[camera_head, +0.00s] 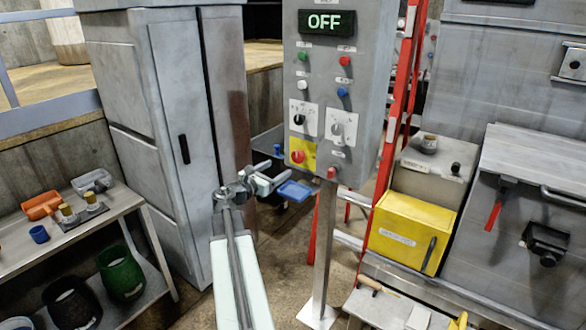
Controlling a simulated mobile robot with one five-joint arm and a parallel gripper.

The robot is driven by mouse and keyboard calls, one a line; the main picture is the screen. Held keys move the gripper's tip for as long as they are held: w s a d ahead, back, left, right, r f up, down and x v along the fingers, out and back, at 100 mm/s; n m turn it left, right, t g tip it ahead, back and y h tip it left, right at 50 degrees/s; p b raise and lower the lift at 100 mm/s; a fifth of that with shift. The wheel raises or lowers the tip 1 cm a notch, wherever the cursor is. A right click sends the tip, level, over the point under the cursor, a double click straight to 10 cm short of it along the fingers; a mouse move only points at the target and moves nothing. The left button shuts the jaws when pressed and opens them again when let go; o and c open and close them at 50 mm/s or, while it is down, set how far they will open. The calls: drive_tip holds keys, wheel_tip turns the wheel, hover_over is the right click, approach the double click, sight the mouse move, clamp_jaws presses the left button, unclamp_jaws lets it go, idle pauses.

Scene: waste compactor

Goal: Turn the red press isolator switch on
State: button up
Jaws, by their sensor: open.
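A red rotary knob on a yellow plate, which looks like the red press isolator switch (297,156), sits at the panel's lower left. Its label and exact handle angle are too small to read. My gripper (276,173) is open and empty, just below and left of the yellow plate, apart from the knob in the picture. The depth of the gap is hard to tell.
Two dials on white plates (303,118) (343,128) sit above the knob, with several coloured buttons around. A red button (332,173) is at the lower right. A blue item (294,190) shows by my gripper. A red ladder (398,100) stands right; a grey cabinet (165,120) stands left.

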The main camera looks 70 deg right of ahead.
sight(296, 156)
drive_tip(key=shift+n+h, duration=0.3)
drive_tip(key=shift+n, duration=0.2)
drive_tip(key=x, duration=0.3)
drive_tip(key=s+x, duration=0.1)
drive_tip(key=x, duration=0.2)
drive_tip(key=r+x, duration=0.1)
drive_tip(key=x, duration=0.2)
drive_tip(key=shift+s+d, duration=0.1)
drive_tip(key=shift+s, duration=0.15)
drive_tip(key=c, duration=1.3)
